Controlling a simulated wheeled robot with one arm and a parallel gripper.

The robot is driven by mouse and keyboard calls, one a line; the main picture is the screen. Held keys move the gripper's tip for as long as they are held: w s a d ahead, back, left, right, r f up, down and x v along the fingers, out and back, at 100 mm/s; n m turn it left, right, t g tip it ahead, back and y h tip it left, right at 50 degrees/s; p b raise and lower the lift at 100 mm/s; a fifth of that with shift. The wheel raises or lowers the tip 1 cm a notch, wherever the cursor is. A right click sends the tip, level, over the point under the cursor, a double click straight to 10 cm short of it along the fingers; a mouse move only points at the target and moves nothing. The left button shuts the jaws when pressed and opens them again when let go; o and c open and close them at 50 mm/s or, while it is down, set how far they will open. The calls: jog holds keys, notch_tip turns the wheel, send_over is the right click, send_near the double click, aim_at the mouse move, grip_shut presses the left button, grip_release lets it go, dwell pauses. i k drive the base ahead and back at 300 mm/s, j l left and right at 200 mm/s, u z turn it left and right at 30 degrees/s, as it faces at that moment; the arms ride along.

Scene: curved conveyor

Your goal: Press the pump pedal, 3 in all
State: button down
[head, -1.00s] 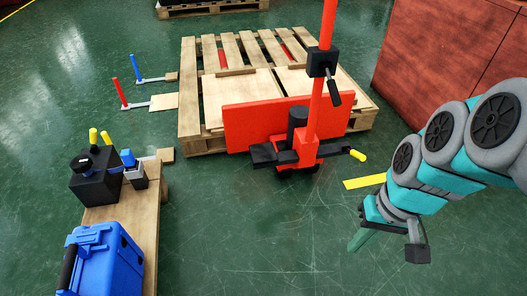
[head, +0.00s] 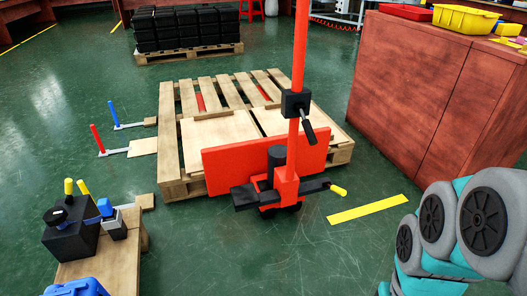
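A red pallet jack (head: 286,185) with a tall red mast stands at the near side of a wooden pallet (head: 172,188). A black lever with a yellow tip (head: 338,190) sticks out low on its right side and looks like the pump pedal. Black blocks (head: 246,196) stick out low on its left side. A black clamp with a dark handle (head: 308,132) sits higher on the mast. Nothing touches the yellow tip. My arm shows at the lower right, apart from the jack. My gripper is below the frame's bottom edge, so its fingers are hidden.
A yellow floor strip (head: 367,208) lies right of the lever. A red-brown cabinet (head: 425,95) stands at the right. A wooden bench (head: 130,240) with a black device is at the lower left. The green floor before the jack is clear.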

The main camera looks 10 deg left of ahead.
aim_at(246, 195)
jog(key=u, duration=0.4)
jog(key=i+u, duration=0.15)
jog(key=u, duration=0.25)
jog(key=j+u, duration=0.1)
jog(key=u, duration=0.3)
jog(key=i+u, duration=0.15)
jog(key=u, duration=0.25)
jog(key=l+u, duration=0.1)
jog(key=u, duration=0.3)
jog(key=i, duration=0.05)
